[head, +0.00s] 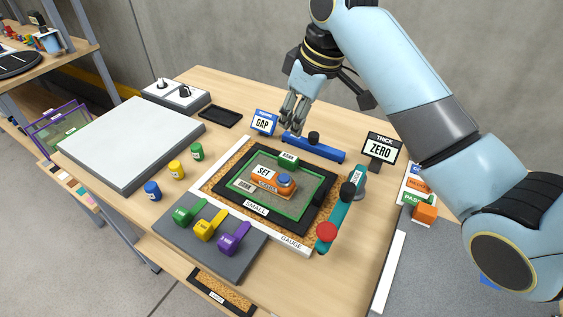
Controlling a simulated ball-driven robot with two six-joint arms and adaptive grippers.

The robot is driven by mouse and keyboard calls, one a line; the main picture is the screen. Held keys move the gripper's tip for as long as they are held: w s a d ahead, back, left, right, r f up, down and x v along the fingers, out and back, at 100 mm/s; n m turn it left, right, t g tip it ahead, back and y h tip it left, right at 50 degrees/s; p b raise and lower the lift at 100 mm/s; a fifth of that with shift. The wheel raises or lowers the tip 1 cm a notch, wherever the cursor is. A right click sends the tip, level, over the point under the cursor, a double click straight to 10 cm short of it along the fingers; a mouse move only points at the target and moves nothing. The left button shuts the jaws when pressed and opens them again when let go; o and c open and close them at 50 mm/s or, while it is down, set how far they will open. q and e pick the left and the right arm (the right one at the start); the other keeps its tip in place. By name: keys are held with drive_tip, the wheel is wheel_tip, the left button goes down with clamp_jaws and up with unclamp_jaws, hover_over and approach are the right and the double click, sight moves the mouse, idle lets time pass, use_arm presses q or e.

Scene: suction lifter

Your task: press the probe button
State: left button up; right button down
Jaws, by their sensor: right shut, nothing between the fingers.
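An orange block with a blue round button (285,180) on top sits inside the green-edged black frame marked SMALL (256,208). A SET label lies beside the button. I cannot read a probe label on it. My right gripper (290,130) is shut and empty, fingers pointing down at the left end of a blue bar (325,150) with a black knob (314,137). I cannot tell whether the fingertips touch the bar. The gripper is behind the block, apart from it. My left gripper is not in view.
GAP (263,123) and ZERO (381,149) signs stand behind. Coloured handles on a grey plate (210,258) are in front. A white slab (130,140) and small jars are left.

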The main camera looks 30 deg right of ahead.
approach(277, 176)
drive_tip(key=p+x, duration=0.1)
drive_tip(key=x, duration=0.3)
drive_tip(key=shift+f, duration=0.1)
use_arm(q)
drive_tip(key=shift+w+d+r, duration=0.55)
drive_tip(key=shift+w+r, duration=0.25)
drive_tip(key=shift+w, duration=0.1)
use_arm(e)
drive_tip(key=shift+f, duration=0.5)
